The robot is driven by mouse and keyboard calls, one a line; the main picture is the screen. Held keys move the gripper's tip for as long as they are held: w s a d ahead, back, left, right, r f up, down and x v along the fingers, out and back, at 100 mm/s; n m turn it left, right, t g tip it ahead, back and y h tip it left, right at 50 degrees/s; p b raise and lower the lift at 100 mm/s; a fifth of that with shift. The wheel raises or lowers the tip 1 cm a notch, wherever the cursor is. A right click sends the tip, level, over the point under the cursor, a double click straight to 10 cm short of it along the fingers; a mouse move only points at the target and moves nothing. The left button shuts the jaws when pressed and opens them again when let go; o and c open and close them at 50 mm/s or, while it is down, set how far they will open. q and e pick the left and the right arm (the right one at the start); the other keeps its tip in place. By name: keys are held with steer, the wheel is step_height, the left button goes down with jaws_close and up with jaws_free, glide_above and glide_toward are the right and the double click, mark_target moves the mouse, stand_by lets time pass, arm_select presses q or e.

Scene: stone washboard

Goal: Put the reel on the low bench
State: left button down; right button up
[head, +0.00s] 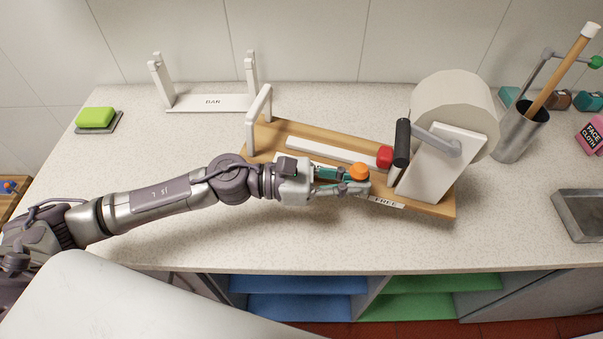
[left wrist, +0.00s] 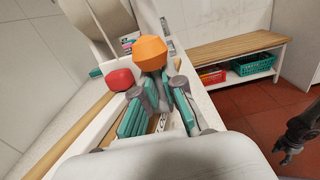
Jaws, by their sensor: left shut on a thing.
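The reel, a large off-white drum (head: 452,95), sits in a white stand (head: 437,175) on a wooden base on the counter. A grey crank with a black handle (head: 402,142) is on its near side. My left gripper (head: 356,178) is shut on an orange knob (head: 359,171) at the front edge of the base. The knob sits between its teal fingertips in the left wrist view (left wrist: 150,53). The low bench (left wrist: 225,46), with a wooden top, stands beyond the counter. My right gripper (left wrist: 298,135) seems partly in view at the right edge, its jaws unclear.
A red knob (head: 384,157) is close beside my left gripper. A "FREE" label (head: 386,202) is on the base. A white "BAR" rack (head: 212,102), green soap (head: 95,117) and a metal cup (head: 520,130) stand around. Baskets (left wrist: 252,65) sit under the bench; the red floor before it looks clear.

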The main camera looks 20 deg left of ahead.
arm_select(q)
steer(key=shift+a+r, duration=0.1)
steer(key=shift+w+a+f+p, duration=0.4)
steer(key=shift+w+a+f, duration=0.2)
steer(key=shift+a+f, duration=1.2)
steer(key=shift+w+a+f+p, duration=0.4)
steer(key=shift+w+a+f, duration=0.15)
steer(key=shift+a+f, duration=1.2)
steer(key=shift+w+a+f+p, duration=0.4)
steer(key=shift+w+a+f, duration=0.2)
steer(key=shift+a+f, duration=1.2)
steer(key=c, duration=1.6)
jaws_free()
steer(key=shift+f, duration=0.1)
steer(key=o, duration=0.3)
